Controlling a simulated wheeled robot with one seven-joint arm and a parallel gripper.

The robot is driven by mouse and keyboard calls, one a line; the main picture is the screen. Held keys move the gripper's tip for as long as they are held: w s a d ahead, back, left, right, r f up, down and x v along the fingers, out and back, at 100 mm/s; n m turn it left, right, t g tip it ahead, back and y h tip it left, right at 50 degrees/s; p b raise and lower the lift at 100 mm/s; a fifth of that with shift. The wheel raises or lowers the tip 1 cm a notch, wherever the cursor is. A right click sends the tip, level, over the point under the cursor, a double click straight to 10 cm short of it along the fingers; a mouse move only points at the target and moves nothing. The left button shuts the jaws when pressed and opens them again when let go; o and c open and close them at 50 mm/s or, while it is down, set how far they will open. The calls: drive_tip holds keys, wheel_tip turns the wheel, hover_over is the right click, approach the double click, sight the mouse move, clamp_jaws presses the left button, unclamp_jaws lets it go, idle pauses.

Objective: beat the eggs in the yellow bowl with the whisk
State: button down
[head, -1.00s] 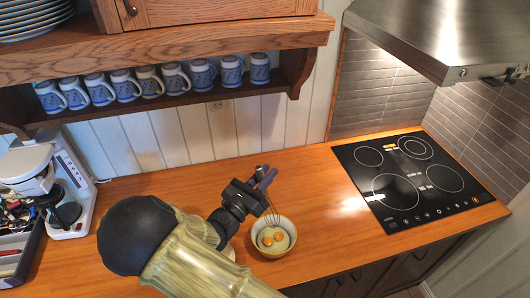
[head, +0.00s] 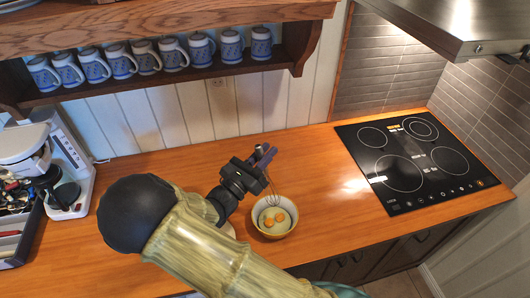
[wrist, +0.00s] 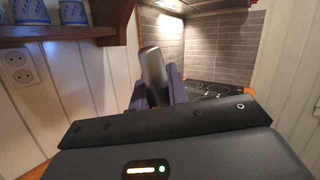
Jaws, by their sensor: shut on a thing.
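The yellow bowl (head: 284,232) stands on the wooden counter, with orange egg yolks (head: 274,219) and clear white inside. My gripper (head: 264,158) is above and just behind the bowl's left rim, shut on the handle of the whisk. In the wrist view the whisk's grey handle (wrist: 153,72) stands up between the purple fingers of my gripper (wrist: 155,92). In the head view the whisk's wires (head: 274,193) hang down, tilted, with their lower end inside the bowl. I cannot tell whether they touch the bottom.
A black cooktop (head: 415,165) lies to the right under a steel hood (head: 420,22). A coffee machine (head: 62,165) and a utensil tray (head: 28,238) are at the left. Blue mugs (head: 232,47) line a low shelf behind. The counter between bowl and cooktop is clear.

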wheel_tip(320, 180, down, 10)
drive_tip(key=b, duration=0.5)
drive_tip(key=shift+r, duration=0.25)
drive_tip(key=shift+w+d, duration=0.1)
drive_tip(key=shift+w, duration=0.05)
